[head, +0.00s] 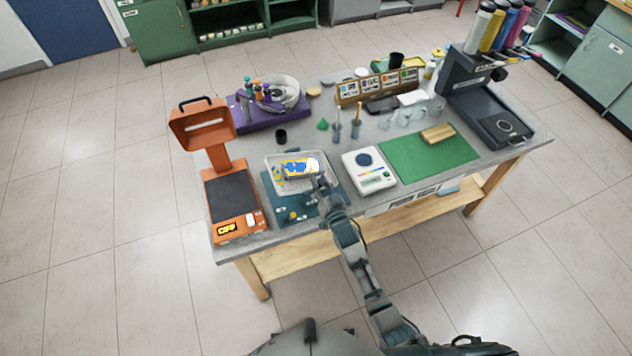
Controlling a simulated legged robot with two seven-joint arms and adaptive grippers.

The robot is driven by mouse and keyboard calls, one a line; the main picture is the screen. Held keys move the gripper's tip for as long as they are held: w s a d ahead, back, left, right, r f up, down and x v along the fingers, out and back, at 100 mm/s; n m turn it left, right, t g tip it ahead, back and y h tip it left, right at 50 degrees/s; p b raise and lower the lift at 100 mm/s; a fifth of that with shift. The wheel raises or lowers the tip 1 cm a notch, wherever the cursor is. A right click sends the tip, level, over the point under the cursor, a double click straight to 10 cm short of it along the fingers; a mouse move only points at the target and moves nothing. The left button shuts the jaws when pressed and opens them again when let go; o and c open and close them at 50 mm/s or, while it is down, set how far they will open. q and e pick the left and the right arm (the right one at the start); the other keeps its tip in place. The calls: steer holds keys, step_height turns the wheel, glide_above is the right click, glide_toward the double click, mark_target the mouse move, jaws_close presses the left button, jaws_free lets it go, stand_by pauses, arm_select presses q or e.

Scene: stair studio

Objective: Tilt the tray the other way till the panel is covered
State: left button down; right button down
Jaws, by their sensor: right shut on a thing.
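A small white tray (270,162) sits near the front of the workbench, over a dark teal board. In it lies a panel (299,167) showing patches of yellow, blue and white; pale parts show around the coloured ones. My right gripper (319,183) is at the tray's near right side, shut on its edge. The fingers hide that corner. The tray's tilt is too small to tell. My left gripper is not in view.
On the workbench (330,92), an orange machine (231,190) stands left of the tray and a white scale (368,171) right of it. A green mat (428,158) with a wooden block (438,133) lies farther right. Cups and bottles stand behind.

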steer(key=shift+d+f+m, duration=0.3)
steer(key=shift+d+f, duration=0.05)
steer(key=shift+f, duration=0.25)
steer(key=c, duration=0.9)
jaws_free()
steer(key=shift+c, duration=0.2)
steer(key=shift+o, duration=0.4)
steer(key=shift+r, duration=0.3)
steer(key=v, duration=1.2)
